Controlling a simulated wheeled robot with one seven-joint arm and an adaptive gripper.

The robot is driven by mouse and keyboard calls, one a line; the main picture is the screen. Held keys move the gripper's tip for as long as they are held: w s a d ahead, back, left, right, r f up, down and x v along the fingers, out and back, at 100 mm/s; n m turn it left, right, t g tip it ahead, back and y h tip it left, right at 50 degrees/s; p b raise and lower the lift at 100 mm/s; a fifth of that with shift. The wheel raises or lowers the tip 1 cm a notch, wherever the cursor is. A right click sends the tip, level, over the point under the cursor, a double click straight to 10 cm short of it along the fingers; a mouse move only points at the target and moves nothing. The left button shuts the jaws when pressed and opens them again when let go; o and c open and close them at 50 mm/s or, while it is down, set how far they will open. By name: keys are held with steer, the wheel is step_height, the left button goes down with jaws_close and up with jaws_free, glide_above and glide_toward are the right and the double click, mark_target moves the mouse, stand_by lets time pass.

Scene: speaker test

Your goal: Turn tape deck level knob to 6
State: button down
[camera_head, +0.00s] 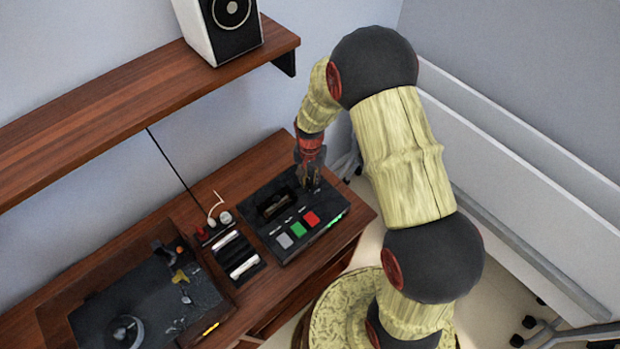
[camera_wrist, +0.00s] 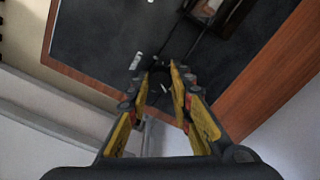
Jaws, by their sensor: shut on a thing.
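The tape deck (camera_head: 331,203) is a black box on the wooden desk, with a cassette slot (camera_head: 273,203) and grey, green and red buttons (camera_head: 298,230) on top. My gripper (camera_head: 309,182) points down at the deck's far right part. In the wrist view, the deck's dark top (camera_wrist: 95,38) fills the upper part. There my gripper (camera_wrist: 160,76) has its fingertips close together at the deck, shut on a small dark knob (camera_wrist: 157,86). The fingers mostly hide the knob. I cannot read its pointer or the level marks.
A turntable (camera_head: 150,300) stands at the left of the desk (camera_head: 351,212). A shelf (camera_head: 100,115) with a speaker (camera_head: 222,30) overhangs behind. White panels (camera_head: 530,180) stand at right.

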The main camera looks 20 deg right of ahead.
mark_target(310, 180)
steer(key=shift+w, duration=0.1)
steer(key=c, duration=1.6)
jaws_free()
steer(key=shift+r, duration=0.1)
step_height(310, 180, up, 12)
steer(key=shift+f, duration=0.1)
